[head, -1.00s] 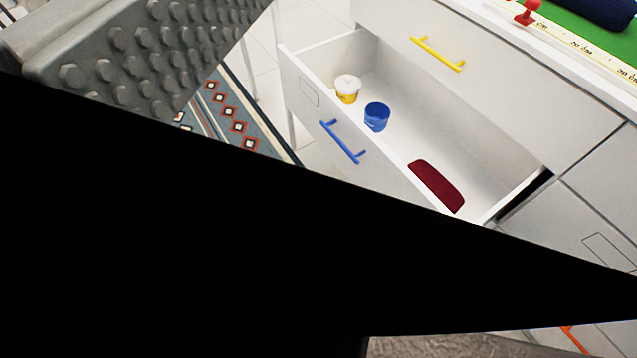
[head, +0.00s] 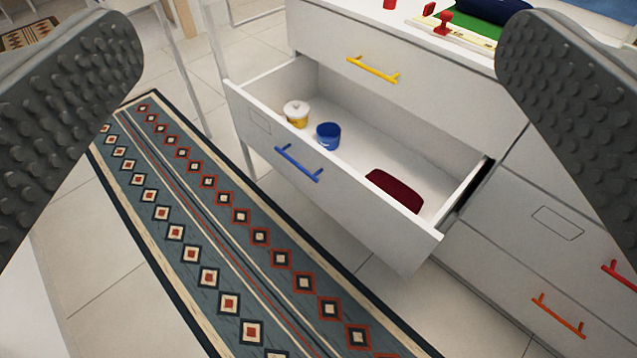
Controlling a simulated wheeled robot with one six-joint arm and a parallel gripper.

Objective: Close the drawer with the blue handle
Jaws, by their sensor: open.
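The drawer (head: 360,205) with the blue handle (head: 298,164) is pulled well out of the white cabinet. Inside it lie a white and yellow tub (head: 296,114), a blue cup (head: 328,137) and a dark red flat item (head: 394,190). My gripper (head: 320,75) is open, its two studded grey fingers at the left and right edges of the head view. The drawer shows between the fingers, beyond them and apart from them. Nothing is held.
A closed drawer with a yellow handle (head: 372,69) is above. Fronts with an orange handle (head: 558,316) and a red handle (head: 618,276) are at right. A patterned rug (head: 215,235) lies before the drawer. Red items (head: 444,22) stand on the cabinet top.

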